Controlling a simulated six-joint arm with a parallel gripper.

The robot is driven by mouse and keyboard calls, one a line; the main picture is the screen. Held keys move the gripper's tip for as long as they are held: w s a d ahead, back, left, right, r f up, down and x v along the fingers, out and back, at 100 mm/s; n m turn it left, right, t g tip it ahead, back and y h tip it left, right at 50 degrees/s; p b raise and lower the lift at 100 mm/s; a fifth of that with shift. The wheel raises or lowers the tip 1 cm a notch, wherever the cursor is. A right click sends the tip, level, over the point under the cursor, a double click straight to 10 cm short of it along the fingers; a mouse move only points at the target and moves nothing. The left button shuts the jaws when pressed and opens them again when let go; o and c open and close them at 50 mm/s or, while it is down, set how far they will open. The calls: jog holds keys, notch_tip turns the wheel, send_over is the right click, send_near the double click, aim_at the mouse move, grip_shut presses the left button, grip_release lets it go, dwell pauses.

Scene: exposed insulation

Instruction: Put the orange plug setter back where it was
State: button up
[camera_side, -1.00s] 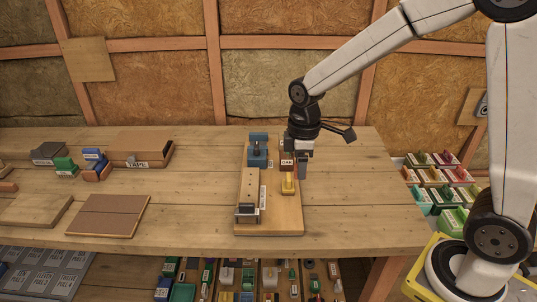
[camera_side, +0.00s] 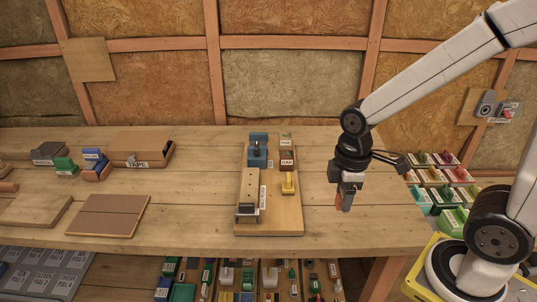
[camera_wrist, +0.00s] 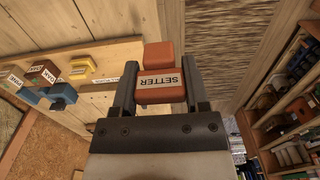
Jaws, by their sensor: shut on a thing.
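The orange plug setter (camera_wrist: 162,86), with a label reading SETTER, is between the two fingers of my gripper (camera_wrist: 158,92) in the wrist view. My gripper (camera_side: 343,203) is shut on it. In the side view the setter (camera_side: 339,199) shows as a small orange patch at the fingertips, held above the right part of the bench, to the right of the wooden board (camera_side: 283,224). The board carries a blue fixture (camera_side: 257,153), a brown labelled block (camera_side: 287,158), a yellow piece (camera_side: 289,185) and a wooden block with a dark clamp (camera_side: 248,208).
The bench (camera_side: 190,218) is clear between the board and its right edge. A brown flat panel (camera_side: 108,215), a tape box (camera_side: 143,153) and small coloured blocks lie to the left. Racks of coloured boxes (camera_side: 440,185) stand beyond the right edge.

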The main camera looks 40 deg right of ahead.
jog(key=w+f, duration=0.4)
jog(key=w, duration=0.5)
send_over(289, 216)
jog(key=s, duration=0.1)
notch_tip(289, 216, down, 4)
jog(key=shift+s+d+f, duration=0.1)
jog(key=shift+s+f, duration=0.05)
jog(key=shift+f, duration=0.1)
jog(key=shift+w+f, duration=0.4)
jog(key=shift+w+f, duration=0.25)
jog(key=shift+f, duration=1.6)
jog(key=shift+f, duration=0.1)
jog(key=o, duration=1.1)
jog(key=shift+o, duration=0.2)
